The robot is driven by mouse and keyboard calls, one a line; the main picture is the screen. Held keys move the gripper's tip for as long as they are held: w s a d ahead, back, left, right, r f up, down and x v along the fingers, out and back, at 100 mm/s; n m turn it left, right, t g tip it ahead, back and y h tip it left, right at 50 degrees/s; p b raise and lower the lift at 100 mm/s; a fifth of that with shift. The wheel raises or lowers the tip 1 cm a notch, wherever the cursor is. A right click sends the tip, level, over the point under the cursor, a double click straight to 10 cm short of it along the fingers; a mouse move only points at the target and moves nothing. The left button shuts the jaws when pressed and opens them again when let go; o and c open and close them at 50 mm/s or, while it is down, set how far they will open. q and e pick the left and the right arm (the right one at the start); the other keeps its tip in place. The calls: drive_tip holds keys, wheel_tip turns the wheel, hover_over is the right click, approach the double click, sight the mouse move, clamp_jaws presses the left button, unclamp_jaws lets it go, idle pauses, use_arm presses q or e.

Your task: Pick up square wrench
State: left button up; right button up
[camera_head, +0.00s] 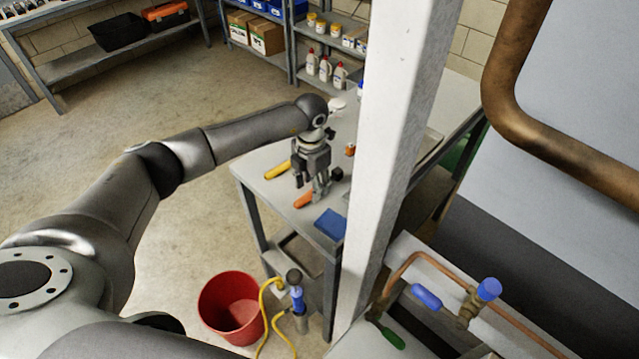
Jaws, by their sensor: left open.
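My left gripper (312,188) points down over the front part of the grey workbench (262,154), with its fingers open. An orange-handled tool (304,200) lies on the bench right by the fingertips, partly hidden by them. I cannot tell whether the fingers touch it. A yellow-handled item (277,170) lies left of the gripper, and a small dark item (337,174) lies just right of it. I cannot tell which of these, if any, is the square wrench. My right gripper is not in view.
A white post (397,130) stands close on the right and hides part of the bench. A blue item (330,224) lies at the bench's near corner. Below are a red bucket (231,305) and pipework with a blue-handled valve (488,289). Open floor lies left.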

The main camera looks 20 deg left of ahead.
use_arm(q)
drive_tip(key=shift+f, duration=1.05)
clamp_jaws()
drive_tip(key=shift+r, duration=0.15)
